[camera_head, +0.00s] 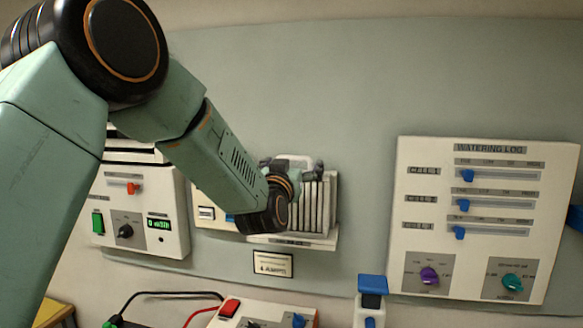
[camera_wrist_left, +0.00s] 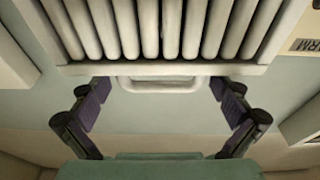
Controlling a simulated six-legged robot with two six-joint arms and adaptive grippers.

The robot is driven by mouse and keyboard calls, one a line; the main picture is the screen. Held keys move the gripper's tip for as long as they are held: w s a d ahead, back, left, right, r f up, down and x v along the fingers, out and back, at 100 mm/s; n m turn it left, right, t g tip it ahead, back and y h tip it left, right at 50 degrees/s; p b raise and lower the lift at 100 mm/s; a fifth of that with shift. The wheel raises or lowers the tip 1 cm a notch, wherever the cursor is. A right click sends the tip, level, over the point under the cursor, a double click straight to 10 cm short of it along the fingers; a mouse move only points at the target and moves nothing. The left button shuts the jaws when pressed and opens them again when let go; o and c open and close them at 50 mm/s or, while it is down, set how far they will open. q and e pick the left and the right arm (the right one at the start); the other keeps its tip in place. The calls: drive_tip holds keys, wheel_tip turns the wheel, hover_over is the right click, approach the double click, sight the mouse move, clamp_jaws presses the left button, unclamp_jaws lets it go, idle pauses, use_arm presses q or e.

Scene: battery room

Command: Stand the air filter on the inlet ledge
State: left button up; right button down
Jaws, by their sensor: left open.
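The air filter (camera_head: 317,205) is a white pleated block with a loop handle on its top edge. In the head view it is upright at the inlet ledge (camera_head: 318,243) on the wall panel, its left part hidden by my left wrist. It seems to rest on the ledge, but I cannot see the contact clearly. My left gripper (camera_head: 293,168) is at the filter's top. In the left wrist view the pleats (camera_wrist_left: 170,28) fill the top and the handle (camera_wrist_left: 158,86) lies between the fingers of my open gripper (camera_wrist_left: 160,92), clear of both. My right gripper is not in view.
A watering log panel (camera_head: 480,215) with blue sliders and two knobs is on the right. A control box (camera_head: 140,205) with a green display is on the left.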

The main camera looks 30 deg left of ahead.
use_arm(q)
drive_tip(key=shift+s+f, duration=0.1)
drive_tip(key=shift+s, duration=0.1)
drive_tip(key=b+v, duration=0.2)
drive_tip(key=v, duration=0.9)
drive_tip(key=shift+s+d+b, duration=0.25)
drive_tip(key=shift+s+b, duration=0.15)
drive_tip(key=shift+w+a, duration=0.1)
drive_tip(key=shift+w, duration=0.1)
